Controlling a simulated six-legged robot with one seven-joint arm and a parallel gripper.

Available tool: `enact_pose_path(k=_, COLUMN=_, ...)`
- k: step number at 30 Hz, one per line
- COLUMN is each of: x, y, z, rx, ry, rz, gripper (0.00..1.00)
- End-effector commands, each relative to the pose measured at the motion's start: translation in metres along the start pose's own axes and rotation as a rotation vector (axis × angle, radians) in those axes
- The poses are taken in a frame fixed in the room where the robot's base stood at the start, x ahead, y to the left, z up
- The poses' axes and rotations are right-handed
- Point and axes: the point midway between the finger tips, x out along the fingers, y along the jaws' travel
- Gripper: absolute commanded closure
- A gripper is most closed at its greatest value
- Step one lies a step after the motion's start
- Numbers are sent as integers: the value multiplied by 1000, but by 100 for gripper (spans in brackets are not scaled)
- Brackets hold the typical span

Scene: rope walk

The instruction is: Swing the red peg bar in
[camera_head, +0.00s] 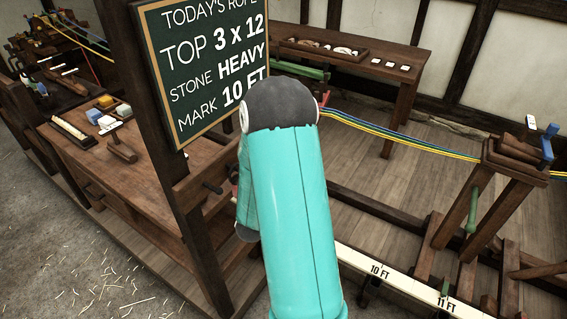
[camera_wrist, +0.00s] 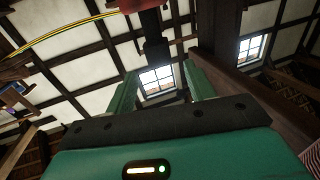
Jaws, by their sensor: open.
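A small red piece (camera_head: 325,99), which looks like part of the red peg bar, shows just right of my arm's elbow at the end of the stretched ropes; my arm hides the rest. In the wrist view, a dark red piece (camera_wrist: 135,5) is cut off at the top edge, where a yellow rope meets it. My gripper (camera_wrist: 160,85) shows there with two green fingers apart and nothing held between them. A dark post-like part stands beyond the fingers, its distance unclear. In the head view, my gripper is hidden behind my arm.
A chalkboard (camera_head: 205,60) hangs on a post left of my arm. A wooden workbench (camera_head: 150,165) stands at left, a back table (camera_head: 400,62) behind. Blue and yellow ropes (camera_head: 430,147) run right to a stand with a blue bar (camera_head: 549,145). A marked rail (camera_head: 400,278) lies low.

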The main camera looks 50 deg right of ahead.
Motion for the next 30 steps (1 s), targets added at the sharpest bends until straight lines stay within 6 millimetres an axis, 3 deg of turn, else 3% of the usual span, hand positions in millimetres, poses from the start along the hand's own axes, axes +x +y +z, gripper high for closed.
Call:
enact_pose_path(k=3, x=-26, y=-1, z=0, rx=-1, ry=-1, rz=-5, gripper=46)
enact_pose_path(k=10, x=-54, y=0, z=-1, rx=0, ry=2, rz=-1, gripper=46)
enact_pose_path(k=30, x=-53, y=5, z=8, rx=15, ry=-38, rz=15, gripper=46)
